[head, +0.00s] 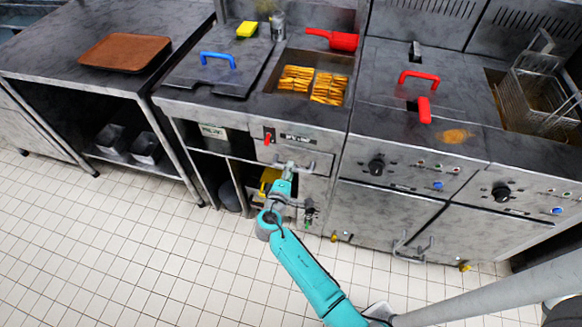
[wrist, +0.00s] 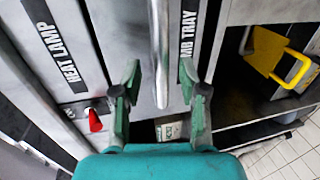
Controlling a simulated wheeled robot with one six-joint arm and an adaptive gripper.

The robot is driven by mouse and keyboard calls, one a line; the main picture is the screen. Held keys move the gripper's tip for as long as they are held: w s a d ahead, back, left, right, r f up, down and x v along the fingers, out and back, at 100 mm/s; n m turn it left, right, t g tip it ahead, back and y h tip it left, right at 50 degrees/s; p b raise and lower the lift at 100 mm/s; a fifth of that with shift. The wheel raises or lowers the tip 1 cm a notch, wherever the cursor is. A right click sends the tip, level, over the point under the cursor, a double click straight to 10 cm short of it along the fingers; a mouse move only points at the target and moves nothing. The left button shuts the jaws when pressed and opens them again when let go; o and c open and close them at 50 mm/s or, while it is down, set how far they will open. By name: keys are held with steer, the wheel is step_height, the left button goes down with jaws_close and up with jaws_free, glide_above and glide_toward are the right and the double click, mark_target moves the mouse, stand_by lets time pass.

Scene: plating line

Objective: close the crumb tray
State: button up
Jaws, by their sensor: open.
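The crumb tray (wrist: 190,40) shows in the wrist view as a metal front whose label is partly hidden, reading "MB TRAY". Its silver bar handle (wrist: 158,45) runs up the middle of that view. In the head view the handle (head: 298,166) sits below the heat lamp panel. My gripper (wrist: 160,85) is open, its green fingers on either side of the bar, with visible space between fingers and bar. In the head view my gripper (head: 286,176) is at the tray front and hides part of it. How far the tray stands out is hard to tell.
The heat lamp panel (wrist: 65,45) with a red switch (wrist: 95,120) is beside the tray. An open compartment with a yellow-handled item (wrist: 280,58) lies on the other side. The tiled floor (head: 130,250) is clear.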

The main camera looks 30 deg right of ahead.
steer(key=v, duration=0.9)
steer(key=shift+s, duration=0.1)
steer(key=s+a+f+m+y, duration=0.1)
steer(key=s+f+y, duration=0.3)
steer(key=s, duration=0.7)
steer(key=s+f+y, duration=0.3)
steer(key=s+y, duration=0.1)
steer(key=s, duration=0.8)
steer(key=s+a+r+m+t+y, duration=0.1)
steer(key=s+r+m, duration=0.3)
steer(key=s+r, duration=0.4)
steer(key=s+a+r+m+t+y, duration=0.1)
steer(key=s+r+m, duration=0.3)
steer(key=s+r, duration=0.5)
step_height(320, 180, up, 5)
steer(key=shift+a+r+t+y, duration=0.25)
steer(key=shift+t+y, duration=0.25)
steer(key=shift+t, duration=0.4)
